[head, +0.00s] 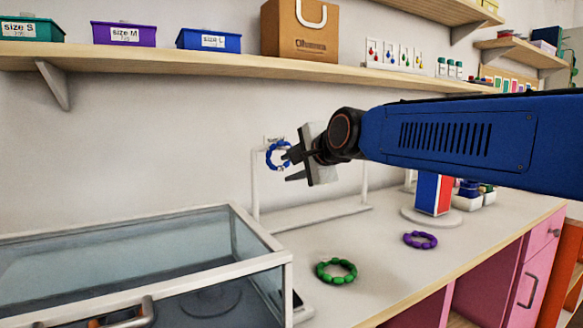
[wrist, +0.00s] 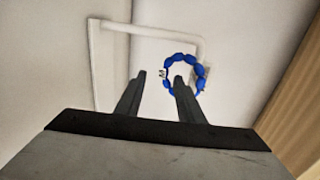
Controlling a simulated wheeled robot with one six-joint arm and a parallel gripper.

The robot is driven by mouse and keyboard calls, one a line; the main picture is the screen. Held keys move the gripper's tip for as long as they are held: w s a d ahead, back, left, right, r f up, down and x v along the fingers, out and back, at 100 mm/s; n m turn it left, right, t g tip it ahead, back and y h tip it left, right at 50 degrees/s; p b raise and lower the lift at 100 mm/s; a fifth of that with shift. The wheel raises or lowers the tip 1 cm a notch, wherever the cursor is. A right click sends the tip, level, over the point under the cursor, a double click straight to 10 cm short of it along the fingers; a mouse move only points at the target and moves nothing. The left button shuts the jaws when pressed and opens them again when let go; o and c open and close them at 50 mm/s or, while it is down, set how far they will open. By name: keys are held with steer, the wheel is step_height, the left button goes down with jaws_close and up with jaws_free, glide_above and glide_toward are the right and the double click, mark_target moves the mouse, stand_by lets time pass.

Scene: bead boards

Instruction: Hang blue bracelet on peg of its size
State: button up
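The blue bracelet (head: 270,158), a ring of blue beads, hangs upright at the upper left part of the white rack (head: 255,190). In the wrist view the bracelet (wrist: 198,84) has a small white tag marked M on its left side. My gripper (head: 291,167) is just right of the bracelet, with its fingers apart. In the wrist view my gripper (wrist: 160,77) has an empty gap, and its right fingertip overlaps the ring's opening. I cannot tell whether that finger touches the beads. The peg behind the bracelet is mostly hidden.
A green bracelet (head: 336,271) and a purple bracelet (head: 420,240) lie on the table (head: 385,262). A glass-walled case (head: 262,258) stands at the front left. A shelf (head: 200,64) above holds boxes labelled size S (head: 30,29), M (head: 124,33) and L (head: 209,40).

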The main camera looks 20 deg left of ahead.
steer(key=v, duration=1.6)
steer(key=s+d+f+n+h, duration=0.1)
steer(key=d+f+n+h, duration=0.15)
steer(key=d+f, duration=0.8)
steer(key=s+d+f+n+h, duration=0.1)
steer(key=s+d+f+h, duration=0.15)
steer(key=d+f, duration=0.8)
steer(key=s+d+f+n+g+h, duration=0.2)
steer(key=s+d+f, duration=0.6)
steer(key=d, duration=0.3)
steer(key=s+d+f+n+g+h, duration=0.1)
steer(key=s+d+f+n+h, duration=0.1)
steer(key=s+d+f, duration=0.6)
steer(key=d+f+h, duration=0.1)
steer(key=d+f, duration=0.2)
steer(key=shift+d+n+g, duration=0.2)
steer(key=shift+n+g, duration=0.15)
steer(key=shift+g, duration=0.05)
